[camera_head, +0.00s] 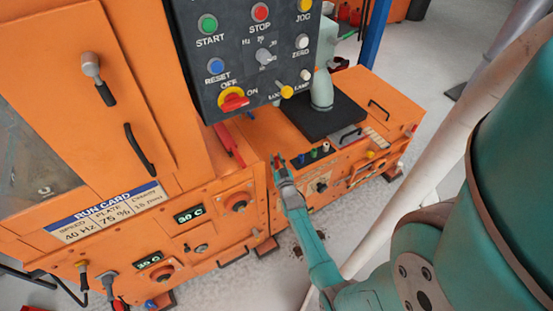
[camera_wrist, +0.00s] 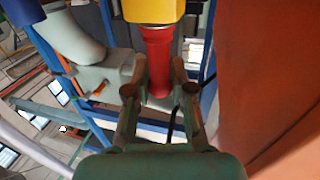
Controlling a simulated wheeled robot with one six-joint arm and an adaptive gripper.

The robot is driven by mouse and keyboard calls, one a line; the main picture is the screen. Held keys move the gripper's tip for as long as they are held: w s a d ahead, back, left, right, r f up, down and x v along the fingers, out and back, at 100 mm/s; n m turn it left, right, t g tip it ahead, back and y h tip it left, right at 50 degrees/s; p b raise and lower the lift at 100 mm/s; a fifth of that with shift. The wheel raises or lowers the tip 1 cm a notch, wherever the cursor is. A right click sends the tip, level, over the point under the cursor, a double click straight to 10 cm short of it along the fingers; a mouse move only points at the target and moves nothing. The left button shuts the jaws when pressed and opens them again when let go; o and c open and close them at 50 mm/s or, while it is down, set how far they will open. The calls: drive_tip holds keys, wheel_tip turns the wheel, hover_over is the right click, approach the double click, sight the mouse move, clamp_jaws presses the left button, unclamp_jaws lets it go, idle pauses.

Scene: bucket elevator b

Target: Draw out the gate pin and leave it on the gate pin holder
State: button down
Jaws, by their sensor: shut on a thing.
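My gripper (camera_wrist: 160,76) is shut on a red, round-bodied piece (camera_wrist: 157,50), which looks like the gate pin. Its red end shows between the two fingers in the wrist view. Its far end meets a yellow block (camera_wrist: 153,10); I cannot tell whether it is seated in the block. In the head view my gripper (camera_head: 279,164) is small, beside the front of the orange machine, with a bit of red at its tips. I cannot make out the gate pin holder for sure.
The dark control panel (camera_head: 250,50) hangs above and left of my gripper. A red bracket (camera_head: 228,145) is on the orange machine (camera_head: 150,210). A pale slanting pipe (camera_head: 440,160) stands at the right. An orange surface (camera_wrist: 275,90) is close at right in the wrist view.

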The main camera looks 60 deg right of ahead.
drive_tip(key=shift+f, duration=0.15)
drive_tip(key=c, duration=0.9)
unclamp_jaws()
drive_tip(key=v, duration=1.2)
drive_tip(key=shift+s, duration=0.1)
